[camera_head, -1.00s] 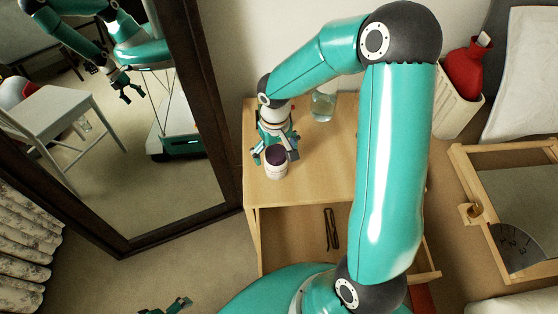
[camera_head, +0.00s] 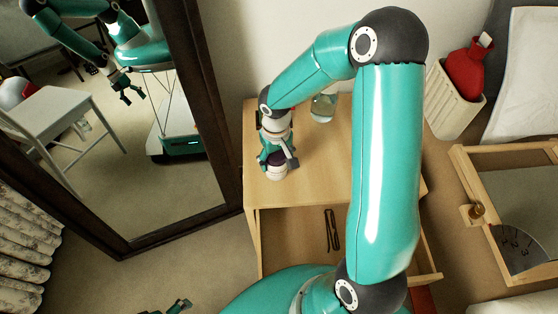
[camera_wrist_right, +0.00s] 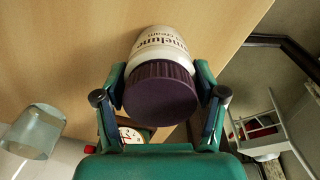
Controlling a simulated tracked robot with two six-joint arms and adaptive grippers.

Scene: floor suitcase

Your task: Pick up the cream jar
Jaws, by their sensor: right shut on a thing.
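The cream jar (camera_head: 277,173), white with a dark purple lid, is on the wooden cabinet top near its left edge. In the right wrist view its dark lid (camera_wrist_right: 160,92) faces the camera, with printed lettering on the white body. My right gripper (camera_head: 276,162) is over the jar from above, its fingers shut on the jar's sides. In the right wrist view the fingers (camera_wrist_right: 159,82) flank the lid. Whether the jar's base touches the wood is hard to tell. My left gripper (camera_head: 178,306) shows only partly at the bottom edge; its opening is unclear.
A clear glass (camera_head: 323,107) stands behind and right of the jar. Below is an open drawer with a dark slim item (camera_head: 332,230). A dark-framed mirror (camera_head: 222,150) stands at left. A bin (camera_head: 455,100) holds a red bottle (camera_head: 467,68).

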